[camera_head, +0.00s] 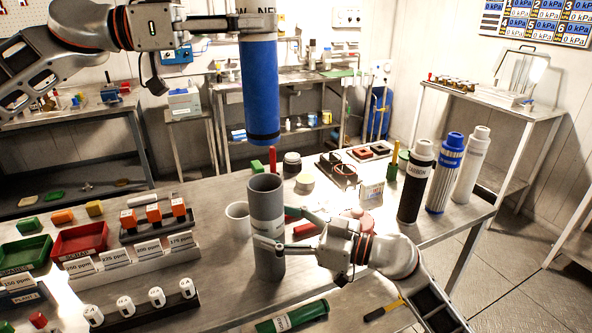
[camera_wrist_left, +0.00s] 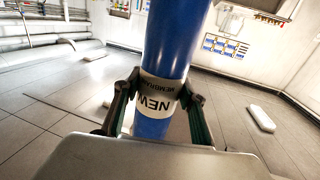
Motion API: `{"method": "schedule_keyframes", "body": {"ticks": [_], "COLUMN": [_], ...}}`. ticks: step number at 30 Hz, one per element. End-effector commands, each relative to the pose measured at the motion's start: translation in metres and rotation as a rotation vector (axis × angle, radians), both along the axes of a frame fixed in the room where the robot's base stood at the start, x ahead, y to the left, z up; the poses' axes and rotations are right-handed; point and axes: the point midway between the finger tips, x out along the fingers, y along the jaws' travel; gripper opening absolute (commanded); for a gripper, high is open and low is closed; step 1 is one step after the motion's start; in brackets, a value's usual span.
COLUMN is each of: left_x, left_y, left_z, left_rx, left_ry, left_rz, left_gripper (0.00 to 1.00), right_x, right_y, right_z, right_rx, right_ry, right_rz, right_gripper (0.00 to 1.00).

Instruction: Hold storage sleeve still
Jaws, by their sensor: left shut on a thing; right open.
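The grey storage sleeve (camera_head: 266,190) stands upright on the metal table, its open top facing up and a pale label around its middle. My right gripper (camera_head: 272,226) is open at the sleeve's right side. One finger reaches across the sleeve's front, the other is partly hidden behind it; contact cannot be told. My left gripper (camera_head: 254,22) is shut on a blue membrane (camera_head: 259,90), held upright above the sleeve, its lower end clear of the rim. In the left wrist view, the fingers (camera_wrist_left: 158,100) hold the membrane (camera_wrist_left: 176,40) at its white "NEW MEMBRANE" label.
A white cup (camera_head: 238,218) stands just left of the sleeve. A green tube (camera_head: 292,317) lies in front. Black, blue and white canisters (camera_head: 445,172) stand at right. Red (camera_head: 80,241) and green trays, labelled blocks and small white bottles fill the left side.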

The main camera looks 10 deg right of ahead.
Motion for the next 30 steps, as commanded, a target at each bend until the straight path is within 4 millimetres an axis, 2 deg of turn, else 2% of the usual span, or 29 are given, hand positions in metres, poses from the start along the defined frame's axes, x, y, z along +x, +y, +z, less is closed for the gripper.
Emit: {"method": "schedule_keyframes", "body": {"ticks": [6,17,23,24,25,28,30], "left_x": [0.000,0.000,0.000,0.000,0.000,0.000,0.000], "left_y": [0.000,0.000,0.000,0.000,0.000,0.000,0.000], "left_z": [0.002,0.002,0.002,0.002,0.002,0.002,0.002], "left_rx": [-0.003,-0.003,-0.003,-0.003,-0.003,-0.003,-0.003], "left_ry": [-0.002,-0.002,-0.002,-0.002,-0.002,-0.002,-0.002], "left_rz": [0.000,0.000,0.000,0.000,0.000,0.000,0.000], "left_gripper": [0.03,0.03,0.03,0.03,0.03,0.03,0.03], "right_x": [0.009,0.011,0.011,0.011,0.011,0.011,0.011], "right_y": [0.016,0.020,0.019,0.019,0.019,0.019,0.019], "right_z": [0.001,0.000,0.000,0.000,0.000,0.000,0.000], "right_rx": [0.000,0.000,0.000,0.000,0.000,0.000,0.000], "right_ry": [-0.001,-0.001,-0.001,-0.001,-0.001,-0.001,-0.001], "right_rz": [0.000,0.000,0.000,0.000,0.000,0.000,0.000], "right_gripper": [0.70,0.70,0.22,0.22,0.47,0.21,0.17]}}
